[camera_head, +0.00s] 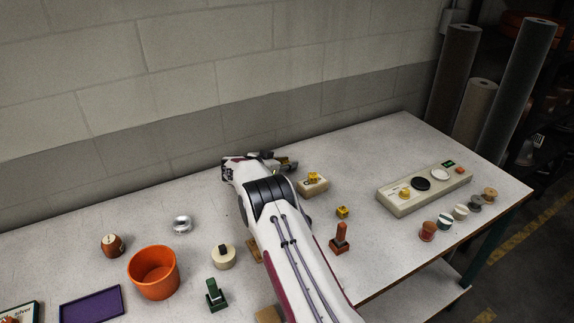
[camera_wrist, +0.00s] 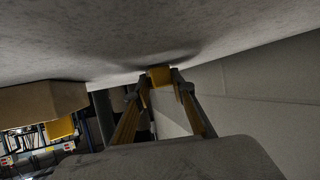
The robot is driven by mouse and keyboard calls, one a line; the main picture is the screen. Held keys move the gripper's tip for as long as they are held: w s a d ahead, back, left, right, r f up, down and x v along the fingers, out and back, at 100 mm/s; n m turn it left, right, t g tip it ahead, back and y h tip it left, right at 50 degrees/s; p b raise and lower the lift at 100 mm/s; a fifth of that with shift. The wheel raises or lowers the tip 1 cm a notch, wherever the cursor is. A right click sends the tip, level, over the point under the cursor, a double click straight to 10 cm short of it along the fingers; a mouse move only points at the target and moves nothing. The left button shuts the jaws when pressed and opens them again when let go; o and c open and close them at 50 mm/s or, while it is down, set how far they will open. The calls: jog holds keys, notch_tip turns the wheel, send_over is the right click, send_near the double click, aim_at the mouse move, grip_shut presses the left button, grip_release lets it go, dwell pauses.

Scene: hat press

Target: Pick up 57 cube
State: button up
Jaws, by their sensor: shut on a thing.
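My gripper (camera_head: 286,162) reaches over the back of the table, partly hidden by my arm. In the wrist view my gripper (camera_wrist: 160,80) is shut on a small yellow cube (camera_wrist: 160,75) at its fingertips, close to the table surface. I cannot read a number on it, and it cannot be made out in the head view. Another yellow cube (camera_head: 313,177) sits on a beige block (camera_head: 314,188) right of my gripper; a third yellow cube (camera_head: 343,211) lies on the table nearer the front.
A beige panel (camera_head: 425,191) with round pads and a yellow piece stands at right, beside several small round pots. A red-brown stamp (camera_head: 340,238) stands near my arm. An orange bucket (camera_head: 154,272) and purple tray (camera_head: 92,305) are at left. The wall is close behind.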

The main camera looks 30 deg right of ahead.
aim_at(287, 162)
notch_tip(287, 162, up, 10)
jog(key=shift+f, duration=0.15)
dwell(0.4)
jog(key=shift+c, duration=0.2)
dwell(0.5)
